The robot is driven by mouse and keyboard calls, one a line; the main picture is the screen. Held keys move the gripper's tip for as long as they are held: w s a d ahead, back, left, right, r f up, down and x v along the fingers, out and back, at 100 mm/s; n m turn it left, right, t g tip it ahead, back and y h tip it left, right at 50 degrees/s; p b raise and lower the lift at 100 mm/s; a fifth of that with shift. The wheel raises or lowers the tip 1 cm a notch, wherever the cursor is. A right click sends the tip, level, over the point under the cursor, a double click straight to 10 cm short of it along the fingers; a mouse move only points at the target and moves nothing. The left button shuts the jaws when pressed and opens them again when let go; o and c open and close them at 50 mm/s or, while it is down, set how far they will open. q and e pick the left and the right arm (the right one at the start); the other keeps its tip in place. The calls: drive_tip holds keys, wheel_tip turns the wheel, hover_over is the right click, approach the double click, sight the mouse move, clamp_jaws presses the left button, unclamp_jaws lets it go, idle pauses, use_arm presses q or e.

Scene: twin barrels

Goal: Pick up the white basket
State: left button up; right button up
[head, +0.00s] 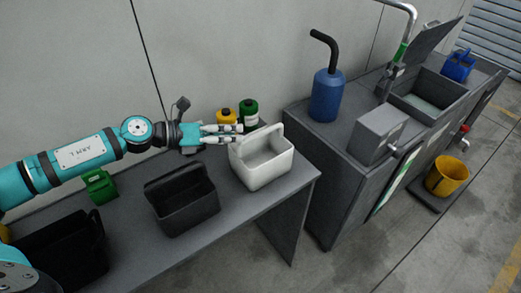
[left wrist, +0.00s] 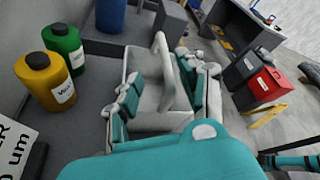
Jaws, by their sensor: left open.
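The white basket (head: 262,168) stands upright near the right end of the grey table, its raised handle on the side toward my gripper. My left gripper (head: 238,134) reaches in from the left, its fingertips at the handle side of the basket. In the left wrist view the fingers of the left gripper (left wrist: 158,78) are open and spread to either side of the white basket (left wrist: 150,92) and its handle. I cannot tell whether they touch it. My right gripper does not show.
A black basket (head: 182,204) stands left of the white one on the table (head: 230,210). A yellow bottle (head: 227,116) and a green bottle (head: 249,113) stand close behind the gripper. A blue canister (head: 326,96) stands on the cabinet right of the table.

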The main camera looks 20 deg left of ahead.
sight(260, 134)
use_arm(q)
drive_tip(key=x, duration=0.3)
drive_tip(key=shift+d+p, duration=0.1)
drive_tip(key=shift+p, duration=0.25)
drive_tip(key=shift+w+d, duration=0.15)
drive_tip(key=shift+d, duration=0.1)
drive_tip(key=p+x, duration=0.1)
drive_tip(key=x, duration=0.1)
drive_tip(key=p+x, duration=0.1)
drive_tip(key=x, duration=0.1)
drive_tip(key=shift+d, duration=0.4)
drive_tip(key=shift+d+f, duration=0.1)
drive_tip(key=shift+f, duration=0.05)
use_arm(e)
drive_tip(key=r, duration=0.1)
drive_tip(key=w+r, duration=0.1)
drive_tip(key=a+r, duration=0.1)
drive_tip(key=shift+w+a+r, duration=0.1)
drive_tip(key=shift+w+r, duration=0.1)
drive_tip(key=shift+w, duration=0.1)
use_arm(q)
clamp_jaws()
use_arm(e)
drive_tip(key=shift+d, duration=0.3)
